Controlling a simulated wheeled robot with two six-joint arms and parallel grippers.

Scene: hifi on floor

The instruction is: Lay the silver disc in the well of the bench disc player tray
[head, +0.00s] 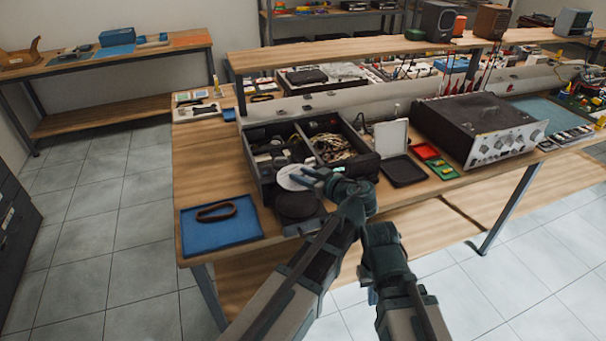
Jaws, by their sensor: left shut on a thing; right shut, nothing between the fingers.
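The silver disc (293,178) is a pale, thin round at the front of a dark open case on the bench. My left gripper (314,177) is shut on its right edge. The disc looks slightly tilted; I cannot tell whether it touches anything beneath. Just in front of it is a dark round shape (296,206) on a grey piece, which looks like the player tray and its well. My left forearm partly covers its right side. My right gripper (372,296) is low in front of the bench edge, shut and empty, mostly hidden by its own arm.
The dark open case (252,166) holds cables and small parts. A blue mat (222,222) with a brown band (216,212) lies left. Bare wood lies around the mat.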

